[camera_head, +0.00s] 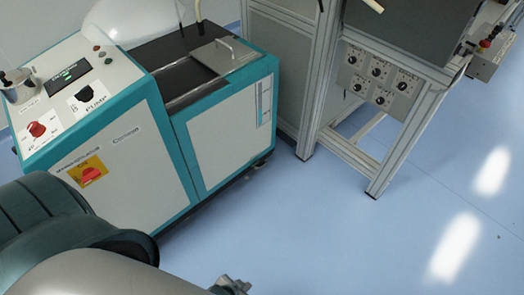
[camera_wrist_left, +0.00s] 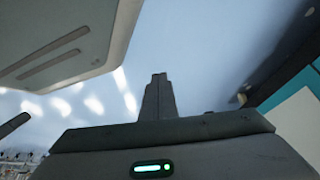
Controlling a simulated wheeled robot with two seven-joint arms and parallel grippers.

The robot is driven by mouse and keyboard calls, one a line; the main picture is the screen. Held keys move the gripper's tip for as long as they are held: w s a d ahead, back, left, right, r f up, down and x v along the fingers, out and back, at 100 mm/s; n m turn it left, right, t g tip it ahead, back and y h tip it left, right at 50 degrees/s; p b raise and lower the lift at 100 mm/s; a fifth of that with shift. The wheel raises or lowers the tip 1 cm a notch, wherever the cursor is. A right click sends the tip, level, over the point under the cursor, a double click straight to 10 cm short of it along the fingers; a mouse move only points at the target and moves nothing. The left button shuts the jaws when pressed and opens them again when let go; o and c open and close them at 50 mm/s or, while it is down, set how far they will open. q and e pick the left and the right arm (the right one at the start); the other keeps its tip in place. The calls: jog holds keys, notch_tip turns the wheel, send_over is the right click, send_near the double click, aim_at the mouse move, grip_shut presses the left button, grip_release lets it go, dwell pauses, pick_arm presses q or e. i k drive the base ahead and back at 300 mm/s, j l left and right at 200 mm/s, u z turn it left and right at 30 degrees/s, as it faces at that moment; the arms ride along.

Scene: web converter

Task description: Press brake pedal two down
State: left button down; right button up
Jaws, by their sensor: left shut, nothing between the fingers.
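I cannot make out any brake pedal in either view. My left gripper (camera_head: 230,284) shows at the bottom edge of the head view, low over the blue floor, with its arm coming in from the lower left. In the left wrist view its fingers (camera_wrist_left: 158,96) are shut together and empty, with blue floor beyond them. They touch nothing that I can see. My right gripper is in neither view.
A white and teal machine cabinet (camera_head: 125,160) with a red emergency stop (camera_head: 91,174) stands at the left. An aluminium frame (camera_head: 352,155) with a knob panel (camera_head: 379,78) stands at the upper right. The floor (camera_head: 340,245) at lower right is clear.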

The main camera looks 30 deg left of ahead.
aim_at(258, 165)
jog(key=i+j, duration=0.2)
jog(key=j, duration=0.15)
jog(key=i+j, duration=0.25)
jog(key=j, duration=0.15)
jog(key=i+j, duration=0.2)
jog(key=j, duration=0.15)
jog(key=u, duration=0.05)
